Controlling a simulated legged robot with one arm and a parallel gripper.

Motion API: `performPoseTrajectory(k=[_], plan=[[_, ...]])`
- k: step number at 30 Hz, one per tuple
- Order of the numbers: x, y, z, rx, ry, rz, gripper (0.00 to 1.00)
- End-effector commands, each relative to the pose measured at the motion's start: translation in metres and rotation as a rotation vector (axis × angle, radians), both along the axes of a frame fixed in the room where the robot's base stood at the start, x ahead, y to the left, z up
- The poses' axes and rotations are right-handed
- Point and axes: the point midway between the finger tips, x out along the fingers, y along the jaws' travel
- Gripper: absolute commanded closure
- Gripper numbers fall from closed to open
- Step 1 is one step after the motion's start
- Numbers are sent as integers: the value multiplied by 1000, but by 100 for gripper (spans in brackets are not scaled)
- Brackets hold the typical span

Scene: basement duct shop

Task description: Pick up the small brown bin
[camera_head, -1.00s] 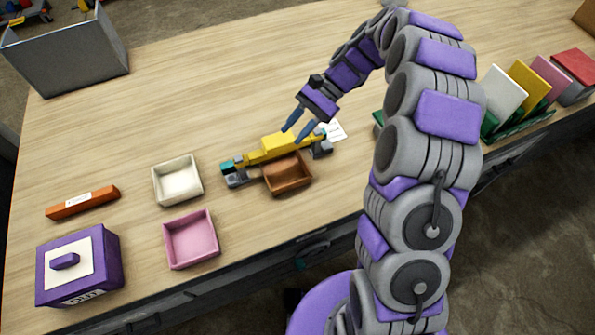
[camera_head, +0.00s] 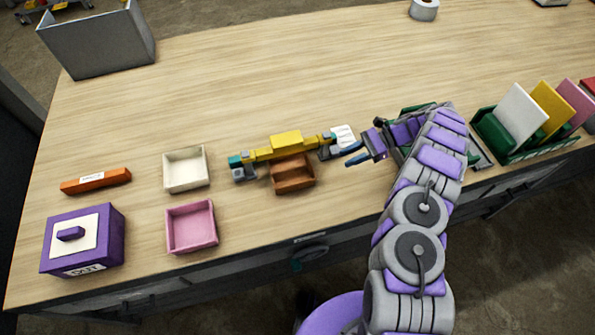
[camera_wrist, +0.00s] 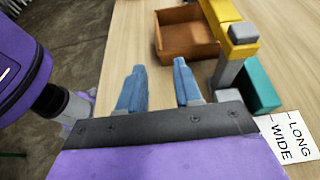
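The small brown bin (camera_head: 294,176) sits on the table in the head view, under and in front of a yellow bar tool (camera_head: 287,142) that partly covers its back side. In the wrist view the brown bin (camera_wrist: 186,40) lies ahead of the fingers, at the top, with the yellow tool at its right. My gripper (camera_head: 352,155) is to the right of the bin in the head view. Its two blue fingers (camera_wrist: 158,85) are apart with only bare table between them, and they do not touch the bin.
A white bin (camera_head: 185,169) and a pink bin (camera_head: 191,228) stand left of the brown bin. A purple box (camera_head: 83,240) and an orange block (camera_head: 96,181) are farther left. A card labelled LONG WIDE (camera_wrist: 290,137) lies near the gripper. The table's back middle is clear.

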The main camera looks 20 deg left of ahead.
Motion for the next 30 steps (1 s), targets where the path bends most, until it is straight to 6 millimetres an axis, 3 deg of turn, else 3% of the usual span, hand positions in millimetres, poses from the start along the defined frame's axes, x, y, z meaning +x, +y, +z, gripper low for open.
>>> performPoseTrajectory(k=[8, 21, 30], plan=[[-17, 26, -13, 4, 5, 1, 66], [-54, 84, -43, 2, 4, 0, 66], [-62, 97, -49, 2, 2, 1, 66]])
